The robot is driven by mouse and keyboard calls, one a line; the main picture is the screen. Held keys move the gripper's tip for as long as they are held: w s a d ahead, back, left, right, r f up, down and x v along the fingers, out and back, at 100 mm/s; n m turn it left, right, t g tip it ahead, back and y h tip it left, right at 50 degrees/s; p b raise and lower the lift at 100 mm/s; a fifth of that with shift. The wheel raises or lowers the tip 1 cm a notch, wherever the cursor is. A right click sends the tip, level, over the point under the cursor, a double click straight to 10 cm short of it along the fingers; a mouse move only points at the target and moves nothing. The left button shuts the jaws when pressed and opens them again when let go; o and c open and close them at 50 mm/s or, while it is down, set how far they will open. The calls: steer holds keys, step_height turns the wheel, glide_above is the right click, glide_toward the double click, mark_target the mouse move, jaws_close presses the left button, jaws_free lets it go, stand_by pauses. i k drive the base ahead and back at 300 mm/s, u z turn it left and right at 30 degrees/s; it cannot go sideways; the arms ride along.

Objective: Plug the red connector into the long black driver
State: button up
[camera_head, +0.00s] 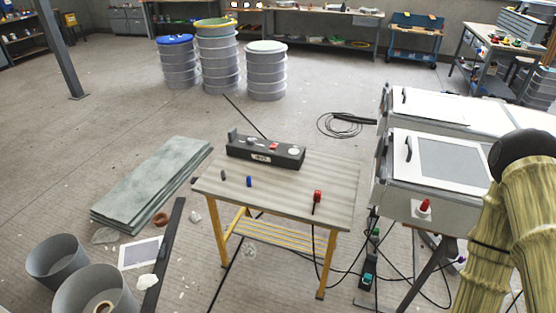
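The long black driver (265,153) lies on the back part of a small wooden-topped table (210,191). It is a dark box with a pale label on its front and small parts on top, one of them red. The red connector (317,196) is near the table's right front edge, with a black cable hanging from it over the edge. The two are apart. A yellowish arm with a black joint, which looks like mine, fills the right side. My gripper is out of view.
A small blue piece (249,181) and a small dark piece (223,174) stand on the table before the driver. White machines (430,160) stand to the right. Cables and a power strip (368,270) lie on the floor. Grey slabs (150,183) and buckets (57,257) are at left.

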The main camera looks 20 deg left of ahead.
mark_target(286, 155)
steer(key=k, duration=0.65)
steer(key=u, duration=0.4)
steer(key=i, duration=0.55)
steer(key=u, duration=0.7)
steer(key=i, duration=0.65)
